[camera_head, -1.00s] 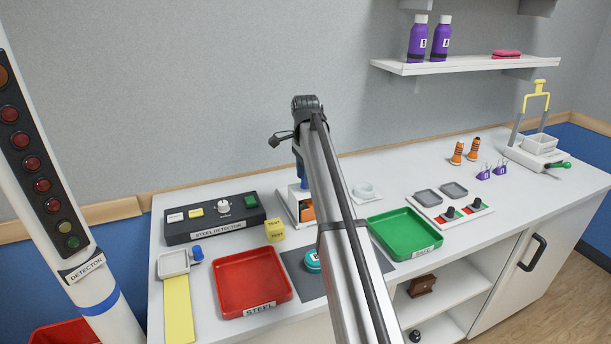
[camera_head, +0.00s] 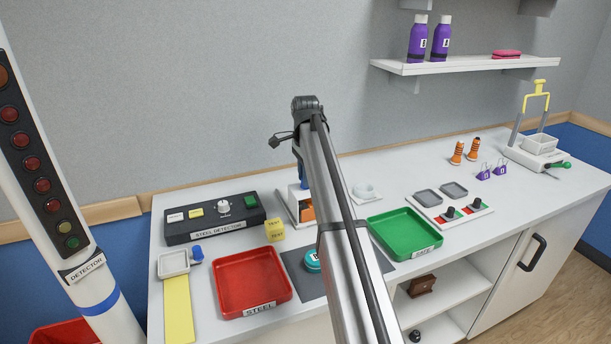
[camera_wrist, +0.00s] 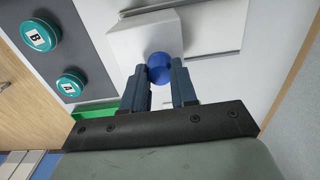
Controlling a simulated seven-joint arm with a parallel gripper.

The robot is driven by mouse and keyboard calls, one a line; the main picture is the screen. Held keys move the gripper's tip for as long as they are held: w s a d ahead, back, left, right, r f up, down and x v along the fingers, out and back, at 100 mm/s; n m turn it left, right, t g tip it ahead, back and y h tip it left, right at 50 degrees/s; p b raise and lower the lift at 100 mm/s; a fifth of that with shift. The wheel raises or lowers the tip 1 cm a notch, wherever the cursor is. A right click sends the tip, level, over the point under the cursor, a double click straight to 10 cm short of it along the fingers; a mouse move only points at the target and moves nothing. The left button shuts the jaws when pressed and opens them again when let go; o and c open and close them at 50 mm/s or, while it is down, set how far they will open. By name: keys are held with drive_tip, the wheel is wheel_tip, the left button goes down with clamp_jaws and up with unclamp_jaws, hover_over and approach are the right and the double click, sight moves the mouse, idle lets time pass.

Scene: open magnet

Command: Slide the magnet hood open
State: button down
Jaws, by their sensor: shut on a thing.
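The magnet hood is a white block (camera_wrist: 143,40) in the wrist view, with a round blue knob (camera_wrist: 160,68) on its near side. My gripper (camera_wrist: 161,80) has a dark finger on each side of the knob and is shut on it. Grey rails (camera_wrist: 172,6) run beside the hood. In the head view, the white unit with an orange part (camera_head: 307,213) shows just left of my arm. My arm hides much of it and most of the gripper there, so I cannot tell how far open the hood is.
A red STEEL tray (camera_head: 252,283) and a black detector box (camera_head: 214,224) lie to the left. A green tray (camera_head: 405,233) lies to the right. A teal tin (camera_head: 312,260) sits on a grey mat beside my arm.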

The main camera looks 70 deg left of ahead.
drive_tip(key=a, duration=1)
drive_tip(key=shift+a, duration=0.35)
drive_tip(key=c, duration=0.9)
unclamp_jaws()
drive_tip(key=shift+r, duration=0.1)
wheel_tip(320, 180, up, 14)
drive_tip(key=shift+f, duration=0.15)
